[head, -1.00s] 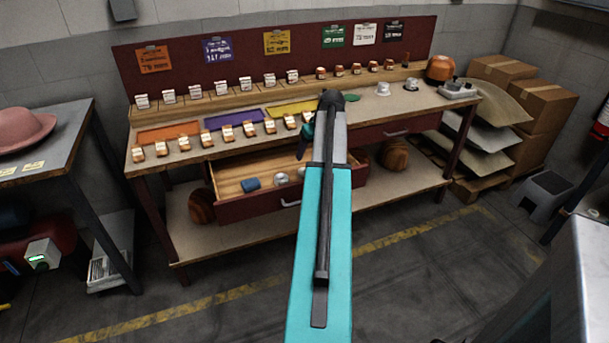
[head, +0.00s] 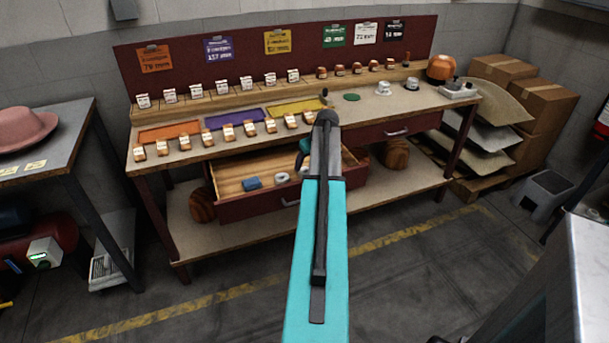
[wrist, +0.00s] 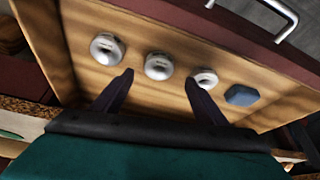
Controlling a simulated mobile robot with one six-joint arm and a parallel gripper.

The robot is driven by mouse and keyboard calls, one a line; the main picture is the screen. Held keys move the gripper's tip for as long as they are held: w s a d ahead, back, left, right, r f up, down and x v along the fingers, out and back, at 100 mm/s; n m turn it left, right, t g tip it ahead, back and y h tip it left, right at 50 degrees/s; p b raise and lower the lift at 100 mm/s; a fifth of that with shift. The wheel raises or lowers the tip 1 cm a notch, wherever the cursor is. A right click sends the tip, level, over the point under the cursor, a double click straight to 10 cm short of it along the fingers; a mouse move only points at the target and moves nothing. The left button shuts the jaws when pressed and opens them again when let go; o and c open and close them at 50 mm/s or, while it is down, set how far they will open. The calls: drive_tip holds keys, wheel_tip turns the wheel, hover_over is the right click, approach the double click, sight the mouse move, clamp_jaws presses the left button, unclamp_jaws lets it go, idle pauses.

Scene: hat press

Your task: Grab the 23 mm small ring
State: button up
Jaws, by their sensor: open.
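Three pale rings lie in a row in the open wooden drawer (wrist: 75,50). The smallest-looking ring (wrist: 206,85) is on the right, beside a blue block (wrist: 241,95); no size marking is readable. The middle ring (wrist: 157,72) and left ring (wrist: 104,52) look larger. My gripper (wrist: 157,80) is open and empty, its dark fingers reaching over the drawer. The middle ring appears between the fingertips; the smallest ring appears just right of the right fingertip. In the head view one ring (head: 282,178) shows near the blue block; my arm hides the others and most of the gripper.
The drawer front with its metal handle (wrist: 287,18) bounds the space. Above is the bench top (head: 350,115) with several small labelled boxes, coloured mats and two whitish pieces. A lower shelf (head: 225,240) holds round wooden blocks. The floor in front is open.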

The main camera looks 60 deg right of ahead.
sight(305, 170)
drive_tip(key=shift+w+f, duration=0.1)
drive_tip(key=shift+f, duration=0.1)
drive_tip(key=shift+p+x, duration=0.55)
drive_tip(key=shift+x, duration=2)
drive_tip(key=c, duration=1.2)
